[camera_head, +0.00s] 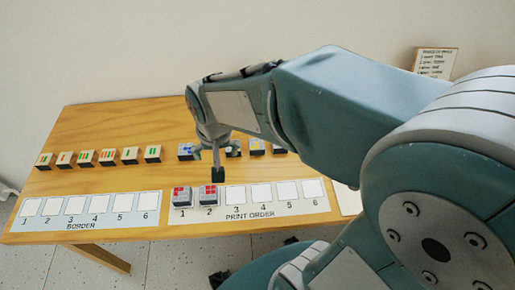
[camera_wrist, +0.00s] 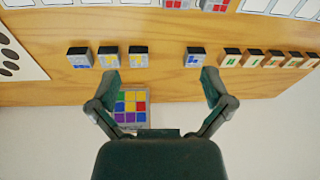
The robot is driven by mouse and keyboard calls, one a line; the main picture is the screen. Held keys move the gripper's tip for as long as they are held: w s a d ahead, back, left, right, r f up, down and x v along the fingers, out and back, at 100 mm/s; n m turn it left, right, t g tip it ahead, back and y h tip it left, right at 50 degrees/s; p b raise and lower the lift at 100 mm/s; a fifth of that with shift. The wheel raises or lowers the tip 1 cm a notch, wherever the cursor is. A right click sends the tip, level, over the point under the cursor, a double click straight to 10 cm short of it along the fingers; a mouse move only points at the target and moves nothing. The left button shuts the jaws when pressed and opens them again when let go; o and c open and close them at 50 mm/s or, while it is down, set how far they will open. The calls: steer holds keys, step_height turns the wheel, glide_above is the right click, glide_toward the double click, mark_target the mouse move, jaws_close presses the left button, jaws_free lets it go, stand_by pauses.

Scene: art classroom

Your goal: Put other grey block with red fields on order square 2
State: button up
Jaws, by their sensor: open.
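Two grey blocks with red fields stand on the print order strip (camera_head: 250,211). One block (camera_head: 182,196) is on square 1. The other block (camera_head: 209,195) is on square 2, and its red-marked top faces up. My gripper (camera_head: 218,172) is above and just behind the square 2 block in the head view. In the wrist view my gripper (camera_wrist: 161,85) is open, with nothing between its fingers. Both red-marked blocks, one (camera_wrist: 177,4) and the other (camera_wrist: 214,6), show at the top edge of the wrist view, apart from the fingers.
A grey block with blue fields (camera_wrist: 195,57) and several yellow-marked blocks (camera_wrist: 138,57) stand in the back row. Wooden blocks (camera_head: 108,156) with coloured stripes stand at left behind the border strip (camera_head: 85,212). A colour-grid card (camera_wrist: 130,106) shows beyond the blocks. Print squares 3 to 6 are empty.

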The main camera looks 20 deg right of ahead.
steer(key=s+d+r+n+t, duration=0.2)
steer(key=s+d+r, duration=0.4)
steer(key=s+r, duration=0.3)
steer(key=shift+s+d+r+n+t, duration=0.25)
steer(key=shift+s+t, duration=0.25)
steer(key=shift+t, duration=0.3)
steer(key=shift+d, duration=0.1)
